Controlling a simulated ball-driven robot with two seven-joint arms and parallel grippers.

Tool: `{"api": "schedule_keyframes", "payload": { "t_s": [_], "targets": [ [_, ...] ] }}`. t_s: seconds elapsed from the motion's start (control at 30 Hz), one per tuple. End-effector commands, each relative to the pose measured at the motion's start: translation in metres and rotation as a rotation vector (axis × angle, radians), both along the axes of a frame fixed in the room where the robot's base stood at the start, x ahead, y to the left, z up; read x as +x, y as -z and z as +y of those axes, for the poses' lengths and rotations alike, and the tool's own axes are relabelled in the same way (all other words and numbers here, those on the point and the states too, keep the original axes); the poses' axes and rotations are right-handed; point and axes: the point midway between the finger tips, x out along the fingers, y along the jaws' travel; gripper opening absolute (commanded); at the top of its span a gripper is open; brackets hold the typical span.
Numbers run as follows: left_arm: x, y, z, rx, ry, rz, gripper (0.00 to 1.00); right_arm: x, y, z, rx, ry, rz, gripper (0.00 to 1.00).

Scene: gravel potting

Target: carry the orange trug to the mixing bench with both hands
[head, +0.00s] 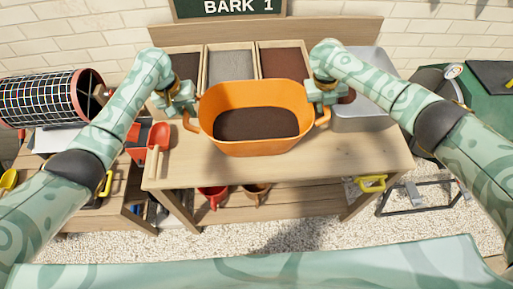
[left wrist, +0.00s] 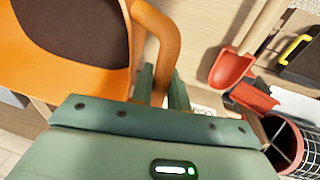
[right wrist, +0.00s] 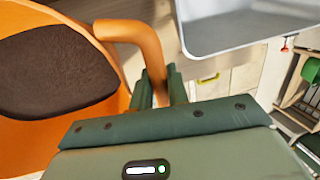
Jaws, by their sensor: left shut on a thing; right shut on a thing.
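The orange trug (head: 255,145) holds dark brown soil (head: 256,123) and is over the wooden bench (head: 285,172) in the head view. I cannot tell whether its base touches the bench top. My left gripper (head: 187,108) is shut on the trug's left handle, which shows between its fingers in the left wrist view (left wrist: 160,85). My right gripper (head: 322,103) is shut on the right handle, which also shows in the right wrist view (right wrist: 150,55). The trug looks about level.
Behind the trug stand bins of grey and brown material (head: 230,66) under a sign reading BARK 1 (head: 230,7). A grey metal basin (head: 365,120) is at the right. A red scoop (head: 158,137) lies at the left, near a mesh drum (head: 45,98). The front of the bench is clear.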

Motion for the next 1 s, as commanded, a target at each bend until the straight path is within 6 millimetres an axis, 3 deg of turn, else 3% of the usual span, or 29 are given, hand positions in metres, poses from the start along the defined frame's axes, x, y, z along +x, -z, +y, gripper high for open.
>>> {"api": "schedule_keyframes", "payload": {
  "t_s": [0.33, 0.37, 0.4, 0.43, 0.77, 0.87, 1.0],
  "targets": [
    [0.0, 0.028, 0.001, 0.001, -0.001, 0.006, 0.0, 0.0, 0.029, -0.001, -0.002, 0.002, 0.007, 0.0],
    [0.0, 0.028, 0.001, 0.002, -0.001, 0.008, 0.22, -0.001, 0.028, -0.001, -0.002, 0.002, 0.009, 0.22],
    [-0.001, 0.027, 0.001, 0.002, -0.001, 0.007, 0.33, -0.001, 0.026, -0.001, -0.002, 0.002, 0.008, 0.33],
    [-0.001, 0.026, 0.001, 0.002, -0.001, 0.007, 0.38, -0.001, 0.026, -0.001, -0.002, 0.002, 0.008, 0.38],
    [-0.001, 0.024, 0.001, 0.0, 0.0, 0.007, 0.38, -0.001, 0.026, 0.0, 0.0, 0.001, 0.008, 0.38],
    [-0.001, 0.015, 0.002, -0.001, -0.001, 0.005, 0.38, -0.001, 0.026, 0.0, 0.0, 0.001, 0.008, 0.38],
    [-0.003, -0.014, 0.007, -0.001, 0.001, 0.003, 0.38, -0.001, 0.026, 0.0, 0.0, 0.001, 0.008, 0.38]
  ]
}}
